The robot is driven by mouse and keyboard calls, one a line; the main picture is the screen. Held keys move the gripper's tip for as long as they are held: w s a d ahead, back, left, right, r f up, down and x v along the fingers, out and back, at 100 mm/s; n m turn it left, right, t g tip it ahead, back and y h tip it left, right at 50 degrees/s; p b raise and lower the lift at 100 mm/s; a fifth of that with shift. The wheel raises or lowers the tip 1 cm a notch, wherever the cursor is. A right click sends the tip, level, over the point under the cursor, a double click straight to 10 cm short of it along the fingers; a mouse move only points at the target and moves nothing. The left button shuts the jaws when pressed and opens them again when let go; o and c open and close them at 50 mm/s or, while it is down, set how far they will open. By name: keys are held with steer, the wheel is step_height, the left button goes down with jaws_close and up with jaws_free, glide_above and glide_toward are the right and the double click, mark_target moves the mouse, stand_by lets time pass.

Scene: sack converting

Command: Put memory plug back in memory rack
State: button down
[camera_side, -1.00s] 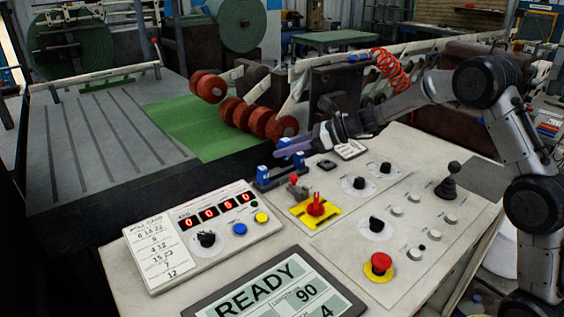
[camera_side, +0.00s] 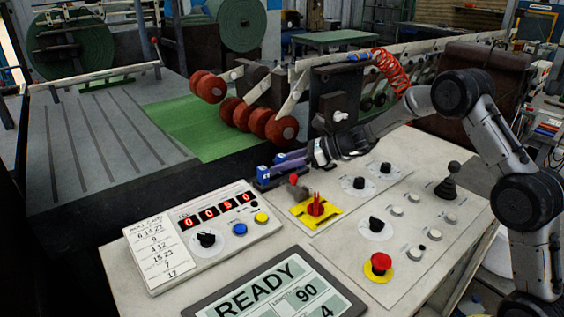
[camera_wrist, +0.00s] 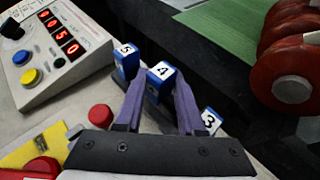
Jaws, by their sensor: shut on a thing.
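My gripper (camera_wrist: 160,92) has purple fingers closed on both sides of a blue memory plug with a white top marked 4 (camera_wrist: 161,71). Blue plugs marked 5 (camera_wrist: 125,58) and 3 (camera_wrist: 210,121) stand on either side of it, roughly in one row. In the side view my gripper (camera_side: 282,161) is low over the memory rack (camera_side: 264,184) at the back edge of the console, and it partly hides the rack. The lower end of plug 4 is hidden, so I cannot tell whether it sits in the rack.
A counter box (camera_side: 205,232) with red digits stands left of the rack. A yellow plate with a red switch (camera_side: 316,208) and a grey-red lever (camera_side: 296,187) are close in front. Red rollers (camera_side: 281,128) are just behind. Knobs and a red stop button (camera_side: 380,262) lie to the right.

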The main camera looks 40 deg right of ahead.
steer(key=shift+f, duration=0.15)
steer(key=shift+f, duration=0.25)
steer(key=c, duration=0.8)
jaws_free()
steer(key=shift+r, duration=0.55)
steer(key=v, duration=1.2)
steer(key=shift+r, duration=0.15)
